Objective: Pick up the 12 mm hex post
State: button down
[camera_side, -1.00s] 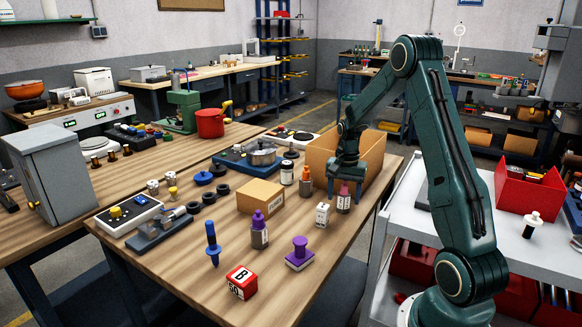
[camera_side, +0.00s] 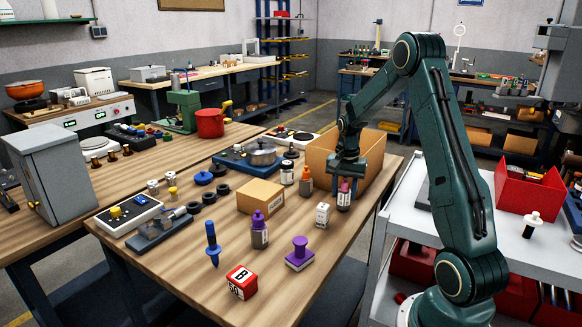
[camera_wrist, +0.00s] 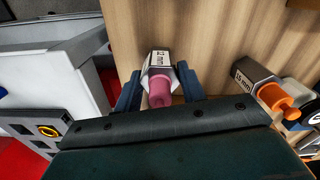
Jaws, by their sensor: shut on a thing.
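The 12 mm hex post (camera_side: 343,199) has a dark body with a white label and a pink-red knob on top. It stands upright in front of the cardboard box. In the wrist view the hex post (camera_wrist: 159,78) shows its "12 mm" label and pink knob between the two dark blue fingers. My gripper (camera_side: 346,189) points down and is shut on the post; it also shows in the wrist view (camera_wrist: 161,88). Whether the post's foot touches the table or is just clear of it, I cannot tell.
An orange-knobbed post marked 15 mm (camera_wrist: 262,88) stands close by. The open cardboard box (camera_side: 372,183) is right behind my gripper. A small white labelled block (camera_side: 322,214) and a purple-knobbed piece (camera_side: 299,256) are nearer the front.

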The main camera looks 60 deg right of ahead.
notch_tip(320, 180, up, 19)
dwell(0.6)
jog(key=shift+d, duration=0.1)
dwell(0.5)
